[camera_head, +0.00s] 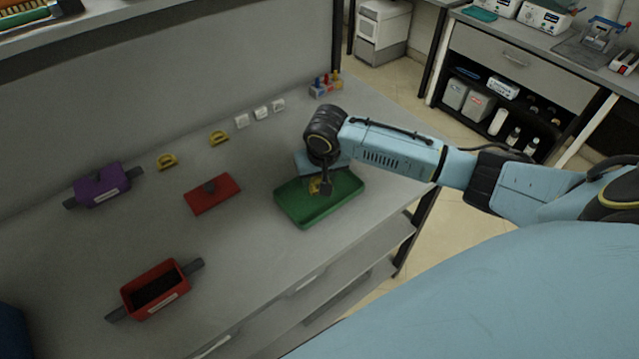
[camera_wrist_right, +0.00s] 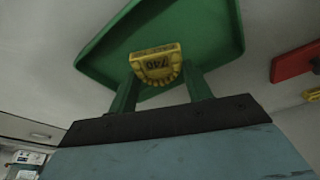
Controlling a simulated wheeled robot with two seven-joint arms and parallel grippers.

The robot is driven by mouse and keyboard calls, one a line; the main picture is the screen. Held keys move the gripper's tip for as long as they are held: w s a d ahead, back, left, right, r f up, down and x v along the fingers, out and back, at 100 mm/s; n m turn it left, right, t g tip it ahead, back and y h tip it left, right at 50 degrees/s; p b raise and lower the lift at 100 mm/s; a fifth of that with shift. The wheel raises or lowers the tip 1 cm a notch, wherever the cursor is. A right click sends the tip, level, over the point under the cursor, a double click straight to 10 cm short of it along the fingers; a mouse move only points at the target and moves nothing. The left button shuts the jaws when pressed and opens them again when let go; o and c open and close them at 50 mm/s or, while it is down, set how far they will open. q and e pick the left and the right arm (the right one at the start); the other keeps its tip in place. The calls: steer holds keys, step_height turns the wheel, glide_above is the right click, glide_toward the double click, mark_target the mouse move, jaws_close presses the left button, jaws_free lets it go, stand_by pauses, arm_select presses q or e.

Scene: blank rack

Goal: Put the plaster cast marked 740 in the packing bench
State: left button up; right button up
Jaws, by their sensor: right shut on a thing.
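My right gripper (camera_head: 322,186) is over the green tray (camera_head: 291,211) on the grey bench (camera_head: 80,255). It is shut on a yellow plaster cast (camera_head: 315,187). In the right wrist view the cast (camera_wrist_right: 157,65) sits between the two fingers, and its dark label reads 740. The green tray (camera_wrist_right: 212,25) lies behind it; I cannot tell whether the cast touches the tray. Two other yellow casts, one at left (camera_head: 167,162) and one nearer the middle (camera_head: 219,138), stand near the bench's back. My left gripper is not in view. No sign names the packing bench.
A red lid (camera_head: 212,194), an open red box (camera_head: 155,290) and a purple box (camera_head: 103,185) are on the bench. Small white blocks (camera_head: 261,112) and a rack with colored tops (camera_head: 326,88) stand at the back. Another bench (camera_head: 520,62) with equipment is at upper right.

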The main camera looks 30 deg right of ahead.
steer(key=shift+s+x, duration=0.15)
steer(key=shift+x, duration=0.5)
steer(key=shift+s+x, duration=0.15)
steer(key=shift+x, duration=0.5)
steer(key=shift+a+f, duration=0.1)
steer(key=shift+f, duration=0.1)
steer(key=o, duration=0.8)
steer(key=d+p+v, duration=0.1)
steer(key=v, duration=1.1)
steer(key=shift+a+r, duration=0.2)
steer(key=shift+a, duration=0.25)
steer(key=shift+s, duration=0.1)
